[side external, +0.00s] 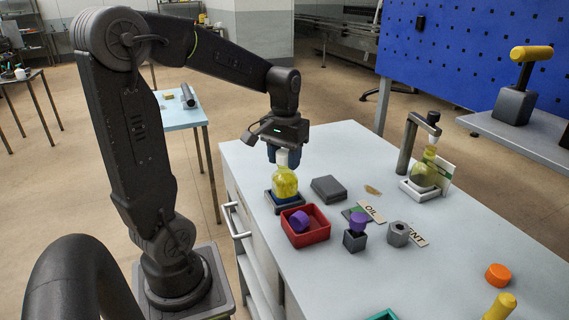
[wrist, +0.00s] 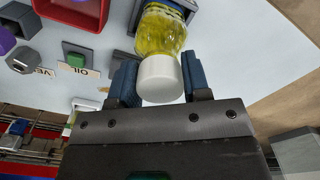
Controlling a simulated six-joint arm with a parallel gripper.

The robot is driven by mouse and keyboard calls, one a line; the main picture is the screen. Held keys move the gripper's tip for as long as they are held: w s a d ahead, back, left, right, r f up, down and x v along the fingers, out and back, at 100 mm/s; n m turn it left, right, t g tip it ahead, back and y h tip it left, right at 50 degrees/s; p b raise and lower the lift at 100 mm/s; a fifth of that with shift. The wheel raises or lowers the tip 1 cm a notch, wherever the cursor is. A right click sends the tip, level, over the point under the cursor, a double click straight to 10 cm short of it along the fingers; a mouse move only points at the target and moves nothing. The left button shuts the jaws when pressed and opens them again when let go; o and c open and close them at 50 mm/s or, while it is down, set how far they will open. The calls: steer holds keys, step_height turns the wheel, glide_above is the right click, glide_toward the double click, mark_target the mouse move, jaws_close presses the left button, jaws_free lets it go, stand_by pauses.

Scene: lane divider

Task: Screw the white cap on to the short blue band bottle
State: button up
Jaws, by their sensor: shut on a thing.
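A bottle of yellow liquid (side external: 285,184) stands upright in a dark square holder (side external: 272,205) near the bench's left edge; it also shows in the wrist view (wrist: 162,38). A white cap (wrist: 160,80) is at the top of this bottle, in line with its neck. My gripper (side external: 283,158) points down over the bottle, with its blue fingers (wrist: 161,86) on both sides of the cap, shut on it. I cannot tell how far the cap is threaded.
A red bin (side external: 318,236) with a purple cap stands close in front. A dark grey block (side external: 328,189) lies to the right. Another purple cap (side external: 357,221) and a hex nut (side external: 398,235) stand nearby. A second yellow bottle (side external: 424,172) sits under a dark arm stand (side external: 406,145).

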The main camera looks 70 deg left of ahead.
steer(key=shift+m, duration=0.9)
steer(key=shift+m, duration=0.9)
steer(key=shift+m, duration=0.8)
